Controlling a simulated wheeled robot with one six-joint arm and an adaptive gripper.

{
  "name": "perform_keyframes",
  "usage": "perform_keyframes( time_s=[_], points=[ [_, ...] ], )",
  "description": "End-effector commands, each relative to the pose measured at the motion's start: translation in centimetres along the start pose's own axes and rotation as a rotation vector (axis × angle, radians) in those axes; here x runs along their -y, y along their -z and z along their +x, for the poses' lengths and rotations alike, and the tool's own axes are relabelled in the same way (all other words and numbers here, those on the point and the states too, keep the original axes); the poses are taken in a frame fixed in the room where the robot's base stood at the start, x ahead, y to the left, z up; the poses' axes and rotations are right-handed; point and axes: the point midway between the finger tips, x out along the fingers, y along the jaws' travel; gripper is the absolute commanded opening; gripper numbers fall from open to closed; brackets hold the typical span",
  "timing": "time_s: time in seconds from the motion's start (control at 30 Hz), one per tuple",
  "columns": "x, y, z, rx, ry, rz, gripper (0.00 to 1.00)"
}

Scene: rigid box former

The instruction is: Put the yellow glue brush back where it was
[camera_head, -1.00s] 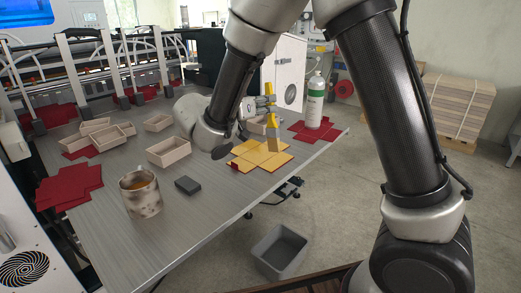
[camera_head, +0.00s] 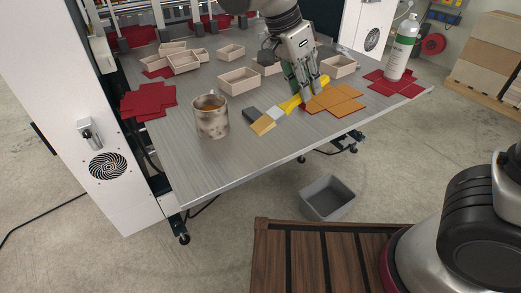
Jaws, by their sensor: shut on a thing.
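The yellow glue brush (camera_head: 288,106) has a yellow handle and a wide tan bristle head (camera_head: 263,124). My gripper (camera_head: 304,98) is shut on its handle from above. The brush lies slanted, bristles toward the lower left, low at the tabletop; I cannot tell whether it touches the table. Its head is beside a small dark block (camera_head: 251,113), seemingly close to or touching it. A metal glue pot (camera_head: 212,121) with amber glue stands to the left. An orange cross-shaped sheet (camera_head: 335,100) lies just right of the gripper.
Several open wooden boxes, one (camera_head: 238,80) near the pot, stand on the table (camera_head: 225,166). Red sheets (camera_head: 148,101) lie at left; a white-green bottle (camera_head: 401,48) stands on another at right. A grey bin (camera_head: 328,198) is on the floor. The front table strip is clear.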

Motion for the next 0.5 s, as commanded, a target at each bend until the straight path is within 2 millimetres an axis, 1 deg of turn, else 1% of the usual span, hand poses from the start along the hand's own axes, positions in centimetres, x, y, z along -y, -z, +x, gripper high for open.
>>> perform_keyframes(
  time_s=[0.03, 0.1, 0.2, 0.27, 0.4, 0.47, 0.5],
  points=[
    [-0.1, -1.9, -0.3, 0.052, 0.013, 0.006, 0.00],
    [0.0, -4.1, -0.6, 0.124, 0.029, 0.014, 0.00],
    [0.2, -6.3, -0.9, 0.224, 0.059, 0.011, 0.00],
    [0.5, -6.8, -0.9, 0.278, 0.077, -0.002, 0.00],
    [0.7, -6.8, -0.9, 0.344, 0.100, -0.027, 0.00],
    [0.7, -6.9, -0.6, 0.363, 0.105, -0.032, 0.00],
    [0.7, -7.1, -0.1, 0.372, 0.105, -0.033, 0.00]
  ],
)
